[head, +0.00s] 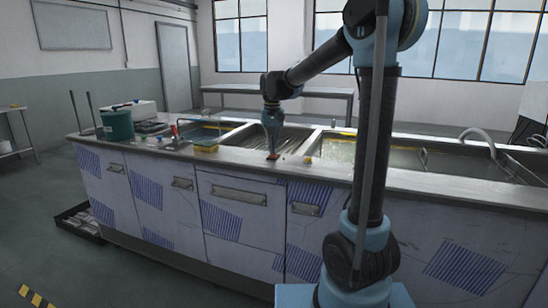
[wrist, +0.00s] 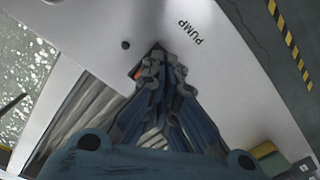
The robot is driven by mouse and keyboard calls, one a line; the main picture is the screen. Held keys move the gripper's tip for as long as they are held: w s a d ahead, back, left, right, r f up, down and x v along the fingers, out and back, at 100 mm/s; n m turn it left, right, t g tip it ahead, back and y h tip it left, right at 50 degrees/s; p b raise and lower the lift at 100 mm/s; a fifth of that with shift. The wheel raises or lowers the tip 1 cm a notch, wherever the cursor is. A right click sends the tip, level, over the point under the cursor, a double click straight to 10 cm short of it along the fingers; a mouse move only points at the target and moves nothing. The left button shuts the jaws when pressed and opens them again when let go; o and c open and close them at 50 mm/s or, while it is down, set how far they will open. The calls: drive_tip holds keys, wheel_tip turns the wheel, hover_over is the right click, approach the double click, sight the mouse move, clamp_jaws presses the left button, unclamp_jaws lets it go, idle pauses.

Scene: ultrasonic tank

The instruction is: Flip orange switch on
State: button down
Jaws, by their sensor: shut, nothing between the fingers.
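The orange switch (head: 273,157) sits on the front ledge of the counter, just in front of a basin. In the wrist view only a small orange sliver of the switch (wrist: 137,73) shows beside my fingertips; the rest is hidden behind them. My gripper (head: 272,150) points down right at the switch, its fingers shut and empty. In the wrist view the closed fingertips (wrist: 160,65) overlap the switch. I cannot tell whether they touch it, or which way it is tipped. The word PUMP (wrist: 190,32) is printed on the ledge beside it.
Open basins lie behind the ledge, one holding liquid (head: 340,150) to the right. A yellow-green sponge (head: 206,146) and a teal pot (head: 117,125) stand to the left. A small dark knob (wrist: 125,45) is near the switch.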

drive_tip(key=shift+f, duration=0.75)
idle(0.5)
drive_tip(key=shift+r, duration=3.5)
drive_tip(key=shift+t, duration=0.3)
drive_tip(key=s+d, duration=0.2)
drive_tip(key=d, duration=0.1)
drive_tip(key=s+d+f, duration=0.1)
drive_tip(key=s+d, duration=0.1)
drive_tip(key=s, duration=0.1)
drive_tip(key=s+d, duration=0.3)
drive_tip(key=shift+s+d+f, duration=0.1)
drive_tip(key=shift+d+f, duration=0.2)
drive_tip(key=shift+f, duration=0.1)
drive_tip(key=s+d+f+m, duration=0.1)
drive_tip(key=s+d+f, duration=0.5)
drive_tip(key=s+f, duration=0.3)
drive_tip(key=s+d+f+t, duration=0.1)
drive_tip(key=s+d+f, duration=0.6)
drive_tip(key=s+f, duration=0.3)
drive_tip(key=s, duration=0.4)
drive_tip(key=shift+s+m+t, duration=0.3)
drive_tip(key=shift+m, duration=0.1)
